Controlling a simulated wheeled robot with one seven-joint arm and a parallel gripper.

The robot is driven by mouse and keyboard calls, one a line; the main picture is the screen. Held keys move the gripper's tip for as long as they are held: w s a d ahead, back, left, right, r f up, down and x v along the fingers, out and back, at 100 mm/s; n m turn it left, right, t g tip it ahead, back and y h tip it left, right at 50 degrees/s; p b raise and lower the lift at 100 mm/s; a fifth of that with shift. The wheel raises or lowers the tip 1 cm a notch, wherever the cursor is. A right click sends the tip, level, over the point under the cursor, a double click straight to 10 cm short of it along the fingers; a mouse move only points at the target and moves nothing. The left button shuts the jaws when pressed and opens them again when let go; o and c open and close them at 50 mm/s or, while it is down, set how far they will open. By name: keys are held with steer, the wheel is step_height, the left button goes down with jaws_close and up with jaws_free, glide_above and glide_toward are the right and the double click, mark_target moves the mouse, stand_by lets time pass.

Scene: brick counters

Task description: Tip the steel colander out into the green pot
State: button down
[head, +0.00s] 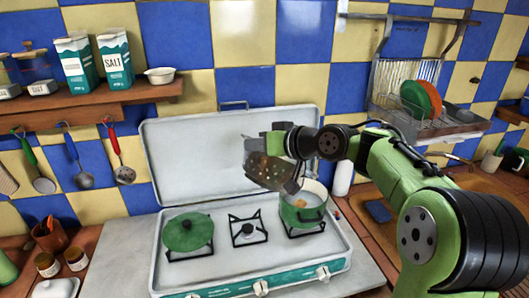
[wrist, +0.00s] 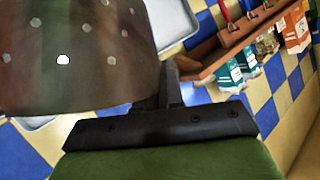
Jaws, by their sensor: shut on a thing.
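The steel colander (head: 262,170) hangs tilted in the air in the head view, above the right side of the stove and up and left of the green pot. My gripper (head: 287,141) is shut on it. In the wrist view the colander's perforated wall (wrist: 75,55) fills the upper left, close to my gripper (wrist: 165,95). The green pot (head: 302,220) stands on the right burner with its mouth open. Something small and orange-brown shows at its mouth. The colander's inside is mostly hidden, so I cannot tell what it holds.
The white stove (head: 250,262) has its lid (head: 180,155) raised behind. A dish rack (head: 430,105) hangs at the right. A shelf (head: 100,112) holds salt cartons.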

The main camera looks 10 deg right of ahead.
steer(key=s+a+f+n+h+b, duration=0.1)
steer(key=f+n+b, duration=0.1)
steer(key=f+b, duration=0.2)
steer(key=s+a+f+n+t+h+b, duration=0.1)
steer(key=f+b, duration=0.3)
steer(key=b, duration=0.7)
steer(key=shift+a+f+n+t+h, duration=0.15)
steer(key=shift+a+n+t+h, duration=0.15)
steer(key=shift+a+n+h, duration=0.55)
steer(key=shift+d, duration=0.1)
